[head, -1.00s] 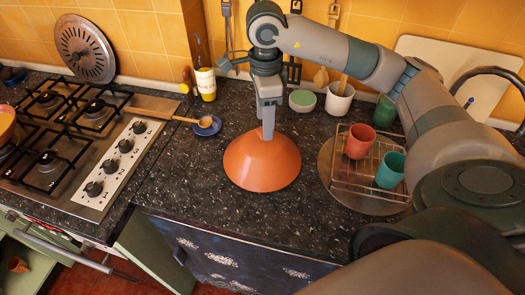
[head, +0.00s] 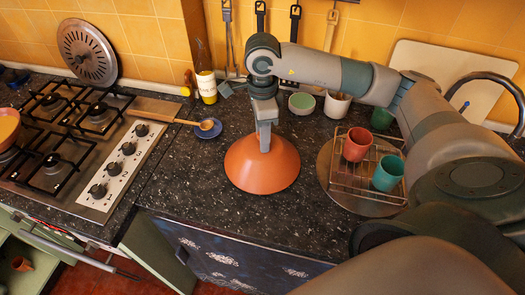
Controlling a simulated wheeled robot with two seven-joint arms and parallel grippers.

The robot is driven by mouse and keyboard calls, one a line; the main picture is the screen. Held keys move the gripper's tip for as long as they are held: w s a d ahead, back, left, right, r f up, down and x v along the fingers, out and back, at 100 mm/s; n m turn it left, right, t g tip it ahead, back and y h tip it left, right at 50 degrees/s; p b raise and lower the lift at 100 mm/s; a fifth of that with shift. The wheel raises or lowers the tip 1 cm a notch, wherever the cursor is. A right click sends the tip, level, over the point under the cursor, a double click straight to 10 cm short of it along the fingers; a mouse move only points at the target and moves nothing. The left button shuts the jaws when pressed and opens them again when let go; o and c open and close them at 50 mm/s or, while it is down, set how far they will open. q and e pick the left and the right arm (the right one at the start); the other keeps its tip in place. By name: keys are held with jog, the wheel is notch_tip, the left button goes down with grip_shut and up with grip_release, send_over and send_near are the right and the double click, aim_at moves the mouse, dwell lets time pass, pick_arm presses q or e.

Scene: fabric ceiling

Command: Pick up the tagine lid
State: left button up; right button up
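The tagine lid (head: 262,172) is an orange-brown cone standing on the dark speckled counter, left of the wire rack. My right gripper (head: 264,147) points straight down over the top of the lid. Its fingers overlap the lid's peak and hide its tip. I see the fingers edge-on, so I cannot tell whether they are open or closed around the peak. The lid appears to rest upright on the counter. My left gripper is out of view.
A wire rack (head: 342,186) with a red cup (head: 357,145) and a teal cup (head: 388,172) stands to the right. A blue dish (head: 208,129) with a wooden spoon, a bottle (head: 206,87) and a gas hob (head: 75,150) are left. Counter around the lid is clear.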

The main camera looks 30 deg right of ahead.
grip_shut()
jog(key=shift+s, duration=0.1)
jog(key=shift+r, duration=0.15)
jog(key=shift+r+b, duration=0.25)
jog(key=shift+b, duration=0.15)
jog(key=shift+r+b, duration=0.7)
jog(key=shift+r, duration=0.8)
jog(key=shift+s+a+r, duration=0.2)
jog(key=shift+s+r, duration=0.2)
jog(key=s+a+r+b, duration=0.3)
jog(key=s+r, duration=0.3)
jog(key=s, duration=0.4)
jog(key=shift+r, duration=0.25)
jog(key=shift+s, duration=0.15)
